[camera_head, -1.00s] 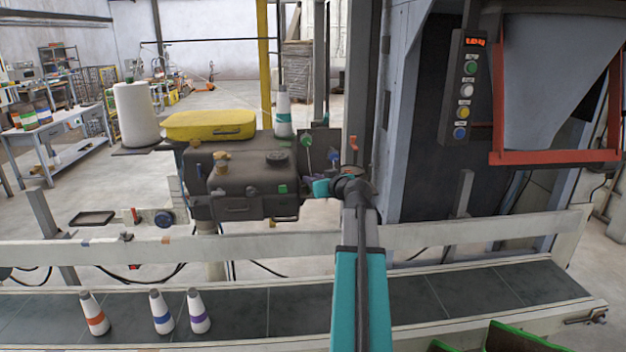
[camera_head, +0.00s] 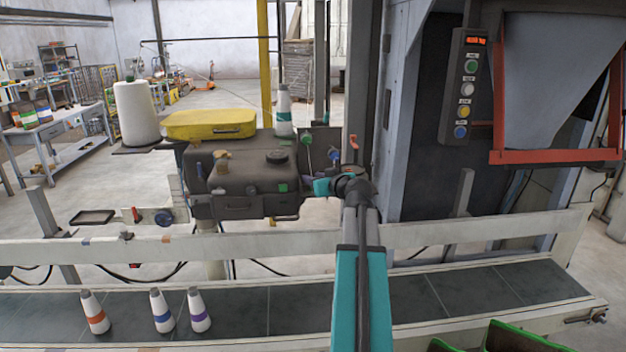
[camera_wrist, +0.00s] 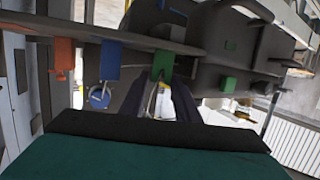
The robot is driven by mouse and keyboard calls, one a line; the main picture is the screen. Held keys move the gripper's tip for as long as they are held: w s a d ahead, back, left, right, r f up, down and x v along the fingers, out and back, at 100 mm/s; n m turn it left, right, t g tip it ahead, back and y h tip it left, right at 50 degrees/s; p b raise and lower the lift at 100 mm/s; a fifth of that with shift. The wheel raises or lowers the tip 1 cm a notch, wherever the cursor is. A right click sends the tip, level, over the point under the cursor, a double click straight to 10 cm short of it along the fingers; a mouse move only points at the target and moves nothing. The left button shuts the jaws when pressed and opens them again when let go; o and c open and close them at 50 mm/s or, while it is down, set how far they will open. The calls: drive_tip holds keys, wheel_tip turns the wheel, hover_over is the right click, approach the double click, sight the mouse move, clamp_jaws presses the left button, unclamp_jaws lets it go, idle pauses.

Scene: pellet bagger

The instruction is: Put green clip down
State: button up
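A green clip (camera_wrist: 163,62) shows in the wrist view at the dark rail, in line with an orange clip (camera_wrist: 63,55) and a blue clip (camera_wrist: 110,60). My gripper (camera_wrist: 160,88) has its two dark fingers just below the green clip, one on each side of a narrow gap. I cannot tell whether the fingertips press on the clip. In the head view, my gripper (camera_head: 321,187) is by the right side of the dark machine (camera_head: 238,175), and the fingertips are too small to make out. A green knob-like piece (camera_head: 306,140) stands above it.
A second green block (camera_wrist: 228,84) is on the machine's dark body. A yellow case (camera_head: 209,124) and a banded cone (camera_head: 283,112) sit on top. A conveyor (camera_head: 270,312) with several banded cones (camera_head: 162,310) runs in front. A button panel (camera_head: 465,90) hangs at right.

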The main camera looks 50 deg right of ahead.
drive_tip(key=b+v, duration=0.2)
drive_tip(key=v, duration=1)
drive_tip(key=shift+b, duration=0.3)
drive_tip(key=shift+w+f, duration=0.1)
drive_tip(key=shift+f, duration=0.1)
